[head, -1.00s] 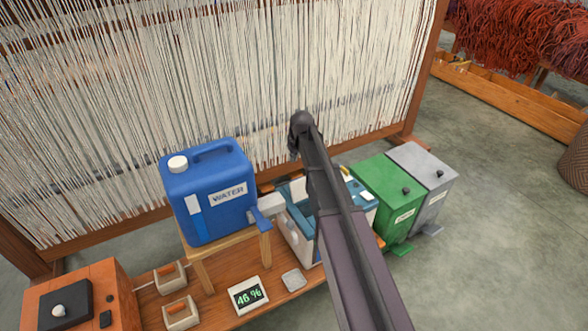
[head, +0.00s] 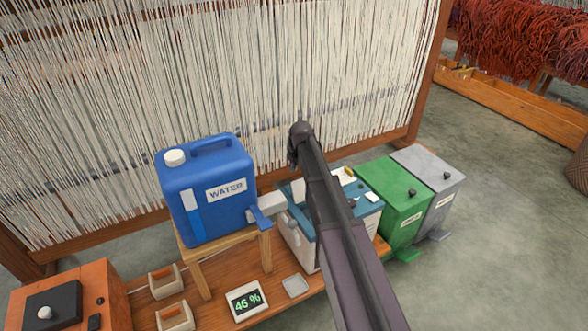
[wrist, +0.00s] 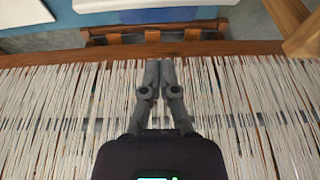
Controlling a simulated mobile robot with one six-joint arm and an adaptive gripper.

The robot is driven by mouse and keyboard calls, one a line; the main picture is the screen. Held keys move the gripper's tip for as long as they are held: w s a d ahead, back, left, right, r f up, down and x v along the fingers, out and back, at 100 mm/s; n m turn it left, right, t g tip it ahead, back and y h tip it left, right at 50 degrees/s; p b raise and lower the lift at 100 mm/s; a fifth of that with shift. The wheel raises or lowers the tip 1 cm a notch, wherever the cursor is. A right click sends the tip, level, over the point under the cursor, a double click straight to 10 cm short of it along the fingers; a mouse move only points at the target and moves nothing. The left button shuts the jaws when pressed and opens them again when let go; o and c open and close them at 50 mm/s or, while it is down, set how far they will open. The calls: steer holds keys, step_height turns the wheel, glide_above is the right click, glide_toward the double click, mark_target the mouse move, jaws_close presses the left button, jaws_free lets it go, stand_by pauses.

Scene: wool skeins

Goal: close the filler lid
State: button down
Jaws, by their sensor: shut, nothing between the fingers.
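A white humidifier with a teal top (head: 309,230) stands on the wooden bench, partly hidden behind my arm. A small pale upright piece (head: 298,191) shows at its top, left of my arm; I cannot tell whether it is the filler lid. My gripper (wrist: 166,64) is shut and empty in the wrist view, its fingertips together over the loom's white threads. Blue and white surfaces (wrist: 150,15) show beyond the fingertips, apart from them in the picture. In the head view my gripper is hidden by my arm.
A blue water can (head: 207,190) on a wooden stand is left of the humidifier. Green (head: 395,195) and grey (head: 436,180) bins stand to its right. The loom's threads (head: 230,80) rise behind. A display reading 46 % (head: 247,300) sits in front.

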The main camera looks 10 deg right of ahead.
mark_target(302, 189)
steer(key=shift+b+x, duration=1.3)
steer(key=shift+x, duration=0.35)
steer(key=shift+s+d+r+p, duration=0.2)
steer(key=shift+s+r+p, duration=0.05)
steer(key=shift+s, duration=0.35)
steer(key=shift+s+d+r+p, duration=0.15)
steer(key=shift+s+r+p, duration=0.1)
steer(key=shift+s, duration=0.3)
steer(key=shift+s+d+r+p, duration=0.2)
steer(key=shift+s+r+p, duration=0.1)
steer(key=shift+s, duration=0.3)
steer(key=shift+s+d, duration=0.1)
steer(key=shift+d, duration=0.15)
steer(key=shift+s, duration=0.1)
